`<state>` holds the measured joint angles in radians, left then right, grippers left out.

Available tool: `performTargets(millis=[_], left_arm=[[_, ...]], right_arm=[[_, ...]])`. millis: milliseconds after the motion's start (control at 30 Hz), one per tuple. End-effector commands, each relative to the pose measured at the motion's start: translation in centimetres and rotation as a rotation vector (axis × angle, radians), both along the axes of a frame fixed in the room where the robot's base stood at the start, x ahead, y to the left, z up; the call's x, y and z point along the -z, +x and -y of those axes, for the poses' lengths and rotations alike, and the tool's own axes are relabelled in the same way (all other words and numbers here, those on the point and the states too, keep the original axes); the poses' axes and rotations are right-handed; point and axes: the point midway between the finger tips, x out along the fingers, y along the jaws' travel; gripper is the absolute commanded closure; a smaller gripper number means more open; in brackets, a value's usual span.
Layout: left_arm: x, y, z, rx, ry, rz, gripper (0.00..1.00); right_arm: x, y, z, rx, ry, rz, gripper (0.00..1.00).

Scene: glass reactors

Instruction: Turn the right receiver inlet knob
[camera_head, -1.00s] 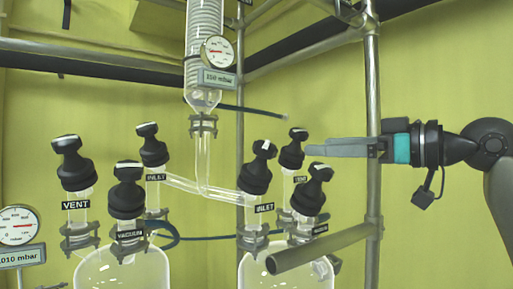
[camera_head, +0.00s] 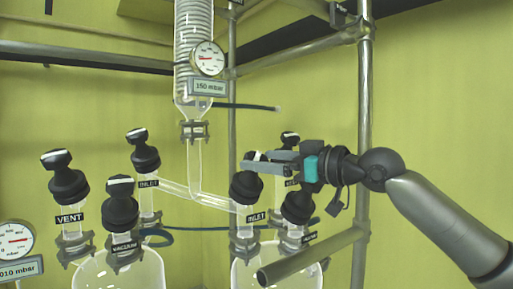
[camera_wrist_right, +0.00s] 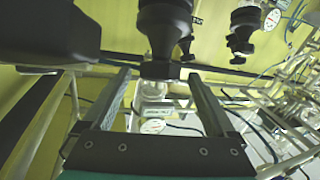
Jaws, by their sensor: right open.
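The right receiver's inlet knob (camera_head: 246,188) is black and tops a glass neck labelled INLET, right of centre in the head view. My right gripper (camera_head: 256,162) reaches in from the right, its fingers level with the knob's top and hiding part of it. In the right wrist view the gripper (camera_wrist_right: 160,78) has its fingers spread wide. A black knob (camera_wrist_right: 165,35) shows near their tips, in line with the gap; I cannot tell whether they touch it. The right receiver (camera_head: 250,268) is clear glass. My left gripper is not in view.
The right receiver's vacuum knob (camera_head: 298,206) and vent knob (camera_head: 290,139) stand close to the gripper. A metal bar (camera_head: 310,256) crosses in front of the receiver. An upright pole (camera_head: 364,110) stands beside my forearm. The left receiver (camera_head: 120,272) has similar knobs.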

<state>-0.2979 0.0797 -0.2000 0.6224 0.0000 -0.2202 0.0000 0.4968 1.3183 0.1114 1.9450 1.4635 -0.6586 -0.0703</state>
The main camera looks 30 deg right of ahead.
Motion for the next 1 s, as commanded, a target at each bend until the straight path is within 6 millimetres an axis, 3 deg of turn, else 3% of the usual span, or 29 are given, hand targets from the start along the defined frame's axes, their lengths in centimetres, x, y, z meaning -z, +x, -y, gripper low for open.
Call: performTargets(millis=[233, 667, 1000], left_arm=[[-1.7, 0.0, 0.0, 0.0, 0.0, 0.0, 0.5], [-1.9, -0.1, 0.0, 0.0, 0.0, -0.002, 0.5], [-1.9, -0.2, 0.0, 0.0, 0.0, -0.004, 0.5]], right_arm=[[-0.2, 1.8, -0.6, 0.001, 0.005, 0.002, 0.08], [0.0, 2.3, -0.9, 0.0, 0.001, 0.001, 0.08], [0.0, 2.3, -0.8, 0.0, 0.001, 0.0, 0.44]])
